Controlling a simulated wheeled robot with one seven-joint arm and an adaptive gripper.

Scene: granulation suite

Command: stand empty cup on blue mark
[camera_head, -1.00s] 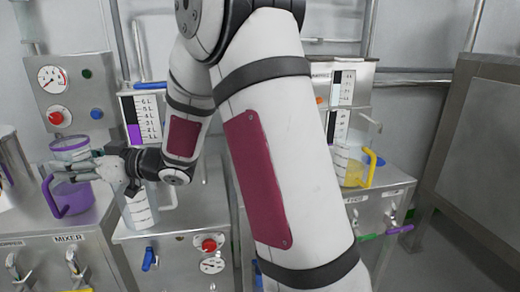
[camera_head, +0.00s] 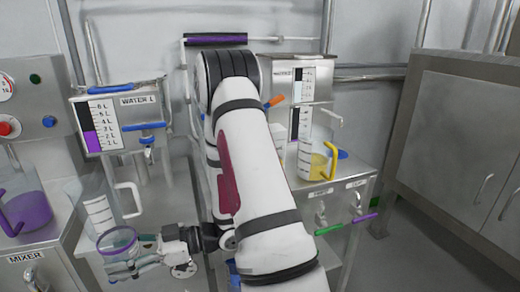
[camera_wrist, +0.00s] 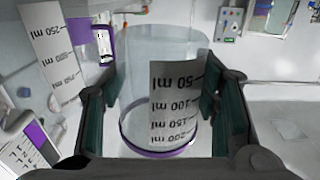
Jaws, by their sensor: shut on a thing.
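My gripper (camera_wrist: 160,112) is shut on a clear cup (camera_wrist: 150,60) with a purple rim and a ml scale. The dark green pads press on both sides of it in the wrist view. The cup looks empty. In the head view the cup (camera_head: 118,243) is at lower left, rim up, in my gripper (camera_head: 122,262), in front of the water bench.
The yellow-handled jug (camera_head: 318,160) stands on the right bench (camera_head: 345,176). A jug of purple liquid (camera_head: 28,208) stands on the mixer bench at left. A clear scaled vessel (camera_head: 98,212) is just behind the cup. A steel cabinet (camera_head: 455,150) is at right, with open floor before it.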

